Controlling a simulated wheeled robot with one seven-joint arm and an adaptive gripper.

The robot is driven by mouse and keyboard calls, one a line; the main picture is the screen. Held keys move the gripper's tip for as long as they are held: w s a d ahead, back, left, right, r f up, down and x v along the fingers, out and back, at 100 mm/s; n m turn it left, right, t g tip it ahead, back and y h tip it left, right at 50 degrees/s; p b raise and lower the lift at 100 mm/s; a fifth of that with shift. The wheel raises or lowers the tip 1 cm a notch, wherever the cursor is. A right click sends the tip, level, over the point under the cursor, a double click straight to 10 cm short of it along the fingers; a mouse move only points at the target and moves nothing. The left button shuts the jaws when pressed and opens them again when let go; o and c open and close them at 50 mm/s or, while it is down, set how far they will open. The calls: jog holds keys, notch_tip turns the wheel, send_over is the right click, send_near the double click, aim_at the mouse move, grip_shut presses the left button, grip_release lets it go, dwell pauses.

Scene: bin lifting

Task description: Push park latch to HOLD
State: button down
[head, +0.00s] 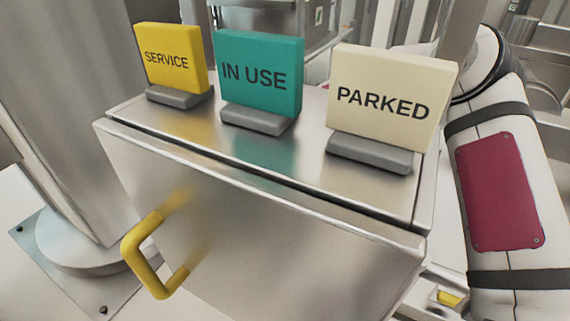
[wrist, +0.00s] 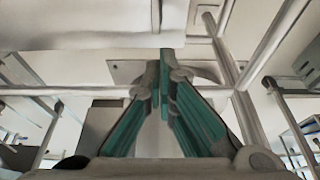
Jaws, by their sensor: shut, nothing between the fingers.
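My gripper (wrist: 164,62) shows in the wrist view, with its teal-padded fingers brought together at the tips and nothing between them. The fingers point toward a pale surface with a plate and grey rails or posts around it. I cannot make out a park latch or a HOLD marking for certain in either view. In the head view a small yellow part (head: 449,298) shows at the lower right, partly cut off, and I cannot tell what it is.
A metal cabinet (head: 250,235) with a yellow handle (head: 140,258) fills the head view. On top stand a yellow SERVICE sign (head: 170,77), a teal IN USE sign (head: 258,98) and a cream PARKED sign (head: 385,120). A thick grey column (head: 60,120) stands at left.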

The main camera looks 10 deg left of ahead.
jog(key=shift+s+d+f+b, duration=0.25)
jog(key=shift+d+f+b, duration=0.45)
jog(key=shift+f, duration=0.1)
jog(key=shift+s+d+f+b, duration=0.25)
jog(key=shift+d+f+b, duration=0.3)
jog(key=shift+d+f, duration=0.2)
jog(key=d, duration=0.1)
jog(key=s+d+p, duration=0.1)
jog(key=d, duration=0.1)
jog(key=d+p, duration=0.1)
jog(key=shift+s+d+r, duration=0.1)
jog(key=shift+s+d, duration=0.3)
jog(key=shift+s+d+f+p, duration=0.15)
jog(key=shift+d+f+p, duration=0.05)
jog(key=shift+d+p, duration=0.15)
